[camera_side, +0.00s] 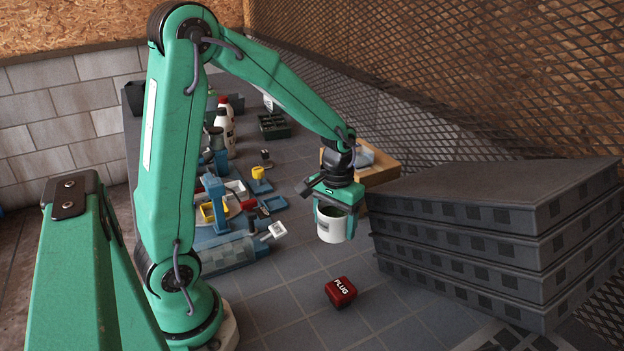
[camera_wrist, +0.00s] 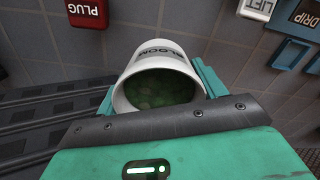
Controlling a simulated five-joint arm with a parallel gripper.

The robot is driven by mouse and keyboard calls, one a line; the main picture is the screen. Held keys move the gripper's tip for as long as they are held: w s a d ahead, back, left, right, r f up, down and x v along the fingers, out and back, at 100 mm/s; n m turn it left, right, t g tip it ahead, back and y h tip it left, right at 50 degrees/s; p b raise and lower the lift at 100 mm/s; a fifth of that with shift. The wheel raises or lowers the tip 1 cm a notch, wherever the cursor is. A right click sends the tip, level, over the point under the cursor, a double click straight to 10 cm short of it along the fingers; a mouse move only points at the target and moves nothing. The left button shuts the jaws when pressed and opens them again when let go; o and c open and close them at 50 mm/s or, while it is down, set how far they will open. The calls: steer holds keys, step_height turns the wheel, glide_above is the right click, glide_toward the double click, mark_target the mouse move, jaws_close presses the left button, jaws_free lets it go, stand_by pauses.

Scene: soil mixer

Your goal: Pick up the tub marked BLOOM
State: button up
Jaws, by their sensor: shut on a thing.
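The white tub marked BLOOM (camera_side: 331,229) is held in my gripper (camera_side: 334,208) in the side view. It hangs upright or nearly so, seemingly above the tiled floor. In the wrist view the tub (camera_wrist: 158,52) shows its BLOOM lettering on the far wall and green contents inside. The teal fingers of my gripper (camera_wrist: 158,90) stand on both sides of it and are shut on it. The tub's underside is hidden in the wrist view.
A red PLUG block (camera_side: 341,292) lies on the tiles in front of the tub. Stacked dark trays (camera_side: 500,240) stand close on the right. A wooden box (camera_side: 380,172) is behind. Blue and white fixtures (camera_side: 225,215), bottles (camera_side: 224,120) and a LIFT tag (camera_wrist: 257,9) stand left in the side view.

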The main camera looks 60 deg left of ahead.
mark_target(340, 221)
steer(key=shift+s+d+r, duration=0.1)
steer(key=shift+d+r, duration=0.35)
steer(key=shift+d, duration=0.25)
steer(key=shift+s+d+r, duration=0.1)
steer(key=shift+d+r, duration=0.3)
steer(key=shift+d, duration=0.25)
